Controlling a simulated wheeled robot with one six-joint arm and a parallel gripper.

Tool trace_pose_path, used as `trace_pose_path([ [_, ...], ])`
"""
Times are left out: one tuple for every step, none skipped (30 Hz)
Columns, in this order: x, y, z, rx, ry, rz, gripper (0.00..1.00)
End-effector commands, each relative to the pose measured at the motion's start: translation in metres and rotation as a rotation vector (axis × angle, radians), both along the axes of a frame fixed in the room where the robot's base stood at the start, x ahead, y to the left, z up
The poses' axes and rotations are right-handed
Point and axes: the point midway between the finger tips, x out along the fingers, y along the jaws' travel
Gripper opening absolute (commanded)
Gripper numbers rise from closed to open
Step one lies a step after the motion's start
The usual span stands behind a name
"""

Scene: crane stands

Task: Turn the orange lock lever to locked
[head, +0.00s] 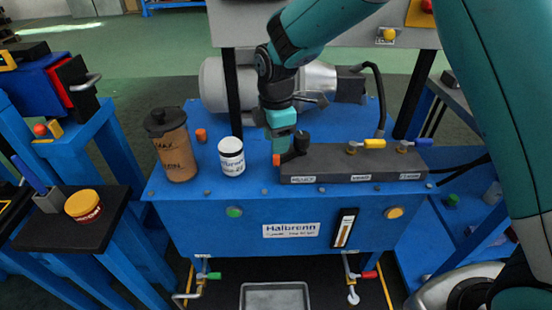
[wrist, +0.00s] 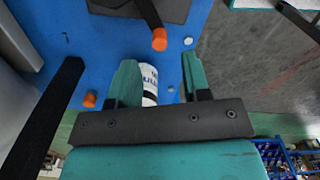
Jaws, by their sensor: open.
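The orange lever (head: 276,160) is at the left end of the dark grey valve block (head: 330,163) on the blue bench. Only its orange end shows clearly in the head view; my gripper hides part of it. In the wrist view its orange tip (wrist: 159,39) shows beyond the fingertips, by the dark block. My gripper (head: 281,147) is just above that end of the block, pointing down. In the wrist view its teal fingers (wrist: 157,75) are apart, with nothing visibly held between them. I cannot tell whether a finger touches the lever.
A yellow lever (head: 374,143) and a blue lever (head: 422,142) sit further right on the block. A white jar (head: 231,158), a brown canister (head: 174,150) and a small orange cap (head: 201,135) stand to the left. A grey motor (head: 318,80) lies behind.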

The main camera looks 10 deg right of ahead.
Motion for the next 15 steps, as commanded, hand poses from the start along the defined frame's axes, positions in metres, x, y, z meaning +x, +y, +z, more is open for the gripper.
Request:
trace_pose_path([
  [0.0, 0.0, -0.013, -0.002, 0.004, 0.0, 0.44],
  [0.0, 0.0, -0.019, -0.001, 0.003, 0.0, 0.44],
  [0.0, 0.0, -0.026, -0.001, 0.003, 0.0, 0.44],
  [0.0, 0.0, -0.031, 0.0, 0.002, 0.0, 0.44],
  [0.0, 0.0, -0.035, 0.0, 0.003, 0.0, 0.44],
  [0.0, 0.0, -0.04, 0.0, 0.002, 0.0, 0.44],
  [0.0, 0.0, -0.043, 0.0, 0.001, 0.0, 0.44],
  [0.0, 0.0, -0.046, 0.0, 0.001, 0.0, 0.44],
  [0.0, 0.0, -0.049, 0.0, 0.001, 0.0, 0.44],
  [0.0, 0.0, -0.051, 0.0, 0.001, 0.0, 0.44],
  [0.0, 0.0, -0.052, 0.0, 0.001, 0.0, 0.44],
  [0.0, 0.0, -0.053, 0.0, 0.001, 0.0, 0.44],
  [0.0, 0.0, -0.054, 0.0, 0.0, 0.0, 0.44],
  [0.0, 0.0, -0.054, 0.0, 0.0, 0.0, 0.44],
  [0.0, 0.0, -0.054, 0.0, 0.0, 0.0, 0.44],
])
